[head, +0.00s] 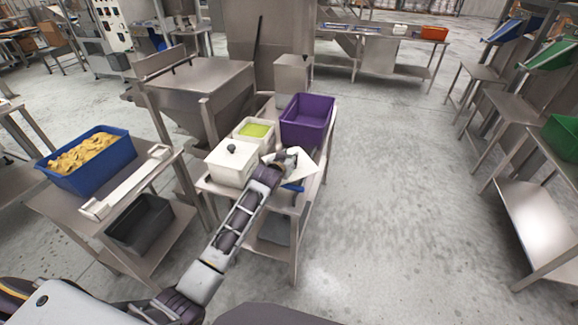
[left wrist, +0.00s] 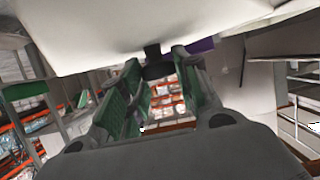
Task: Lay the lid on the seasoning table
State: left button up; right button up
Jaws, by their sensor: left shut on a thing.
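My left gripper (head: 281,158) is shut on the black knob (left wrist: 152,58) of a white lid (head: 304,167). In the left wrist view the pale underside-lit lid (left wrist: 110,32) spreads across the top, with the green-padded fingers (left wrist: 155,88) below it. The held lid is tilted over the front right part of the seasoning table (head: 282,207); whether it touches the table cannot be told. On that table stand a white box with a black-knobbed lid on top (head: 229,165), a white tub with yellow-green contents (head: 254,130) and a purple crate (head: 306,120). My right gripper is not in view.
A blue thing (head: 293,187) shows partly under the held lid. At left, a blue crate of yellow pieces (head: 90,172) stands on a steel table, with a grey bin (head: 140,222) below. A steel hopper (head: 200,82) stands behind. The floor at right is open.

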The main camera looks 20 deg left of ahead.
pick_arm(q)
jog(key=shift+f, duration=1.75)
jog(key=shift+f, duration=0.6)
jog(key=o, duration=1)
jog(key=shift+o, duration=0.2)
jog(key=shift+r, duration=0.75)
jog(key=shift+s, duration=0.55)
jog(key=v, duration=1.1)
jog(key=shift+o, duration=0.3)
jog(key=shift+w+r, duration=0.1)
